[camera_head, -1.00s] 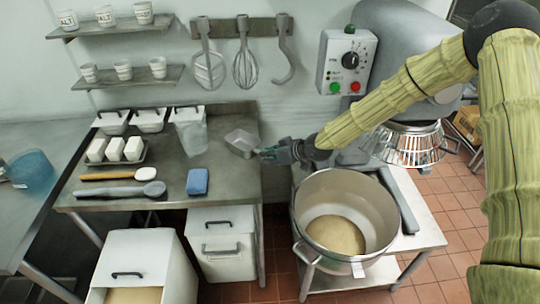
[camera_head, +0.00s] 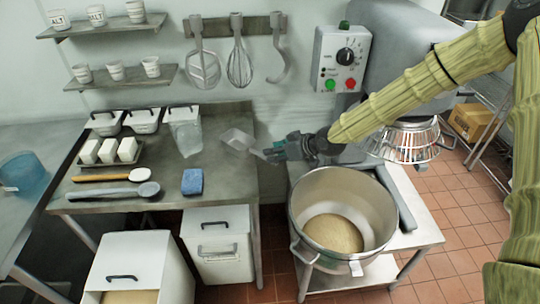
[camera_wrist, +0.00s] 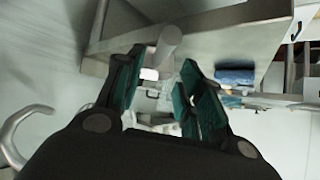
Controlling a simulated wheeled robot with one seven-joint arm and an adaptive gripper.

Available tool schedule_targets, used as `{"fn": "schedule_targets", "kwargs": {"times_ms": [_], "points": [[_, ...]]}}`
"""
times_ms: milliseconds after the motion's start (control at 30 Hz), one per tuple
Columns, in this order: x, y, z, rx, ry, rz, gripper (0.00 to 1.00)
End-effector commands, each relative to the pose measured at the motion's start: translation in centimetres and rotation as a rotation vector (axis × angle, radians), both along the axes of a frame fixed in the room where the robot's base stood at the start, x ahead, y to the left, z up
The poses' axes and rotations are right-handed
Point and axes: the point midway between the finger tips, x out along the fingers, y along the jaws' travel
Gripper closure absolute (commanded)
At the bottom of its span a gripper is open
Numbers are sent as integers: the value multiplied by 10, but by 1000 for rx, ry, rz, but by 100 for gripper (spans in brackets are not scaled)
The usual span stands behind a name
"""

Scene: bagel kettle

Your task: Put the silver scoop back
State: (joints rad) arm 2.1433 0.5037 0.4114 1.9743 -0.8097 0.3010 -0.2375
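The silver scoop (camera_head: 237,139) lies at the back right corner of the metal worktable (camera_head: 228,178), its handle pointing right towards my gripper. My gripper (camera_head: 268,152) is just right of the handle's end, beyond the table's right edge. In the wrist view my gripper (camera_wrist: 160,72) has its two teal-padded fingers apart. A grey handle (camera_wrist: 168,40), seemingly the scoop's, shows just past and between the fingertips. I see no finger closed on it. Whether the handle's end lies slightly inside the finger gap is hard to tell.
A blue sponge (camera_head: 192,181), a grey spoon (camera_head: 110,193) and lidded tubs (camera_head: 143,120) are on the worktable. Whisks hang (camera_head: 239,65) on the wall behind.

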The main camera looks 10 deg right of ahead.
Motion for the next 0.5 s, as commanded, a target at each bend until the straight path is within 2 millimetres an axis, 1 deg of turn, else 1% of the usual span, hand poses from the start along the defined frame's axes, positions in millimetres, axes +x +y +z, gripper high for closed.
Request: {"fn": "schedule_targets", "kwargs": {"times_ms": [300, 500], "points": [[-21, -25, 24, 1, -2, -2, 62], [-30, -34, 35, 1, 0, -1, 62]]}}
